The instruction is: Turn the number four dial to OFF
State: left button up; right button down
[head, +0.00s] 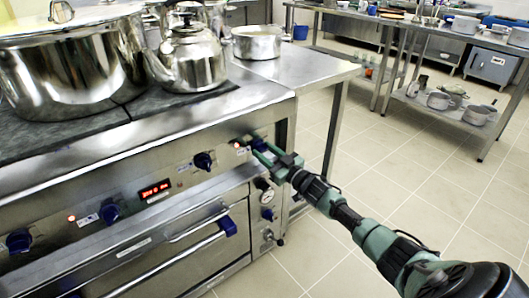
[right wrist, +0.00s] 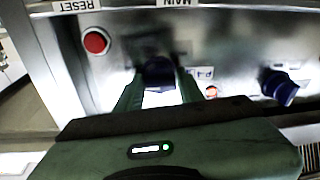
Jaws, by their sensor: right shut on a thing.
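The stove's front panel (head: 165,177) carries a row of blue dials. The rightmost one, the number four dial (head: 259,144), sits near the panel's right end; in the right wrist view it is a dark blue knob (right wrist: 159,70) between my fingers. My right gripper (head: 264,153) reaches in from the right and is shut on this dial. Its fingers partly hide the dial, and its pointer and markings cannot be read. A lit red indicator (head: 236,144) is just left of the dial, also seen in the right wrist view (right wrist: 212,91). My left gripper is not in view.
Another dial (head: 203,161) and a red display (head: 155,190) are to the left. A red reset button (right wrist: 95,41) is near the gripped dial. A large stockpot (head: 70,70) and kettle (head: 192,58) stand on the stove. The tiled floor (head: 400,165) at right is clear.

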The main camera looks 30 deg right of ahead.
jog(key=n, duration=0.4)
jog(key=shift+d+g, duration=0.1)
jog(key=shift+g, duration=0.3)
jog(key=n+p, duration=0.1)
jog(key=n, duration=0.3)
jog(key=shift+r+n+y, duration=0.15)
jog(key=shift+n+y, duration=0.25)
jog(key=n+g, duration=0.1)
jog(key=n, duration=0.2)
jog(key=shift+d+r+n, duration=0.1)
jog(key=shift+n, duration=0.2)
jog(key=shift+n+h+p, duration=0.3)
jog(key=shift+n+p, duration=0.05)
jog(key=shift+n, duration=0.55)
jog(key=n, duration=0.2)
jog(key=shift+r+n+g, duration=0.1)
jog(key=shift+n+g, duration=0.2)
jog(key=shift+n, duration=0.1)
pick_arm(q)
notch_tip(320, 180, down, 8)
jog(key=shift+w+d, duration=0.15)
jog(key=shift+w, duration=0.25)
pick_arm(e)
jog(key=shift+n, duration=0.8)
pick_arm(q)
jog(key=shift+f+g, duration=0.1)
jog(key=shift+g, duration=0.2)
pick_arm(e)
jog(key=c, duration=0.9)
grip_release()
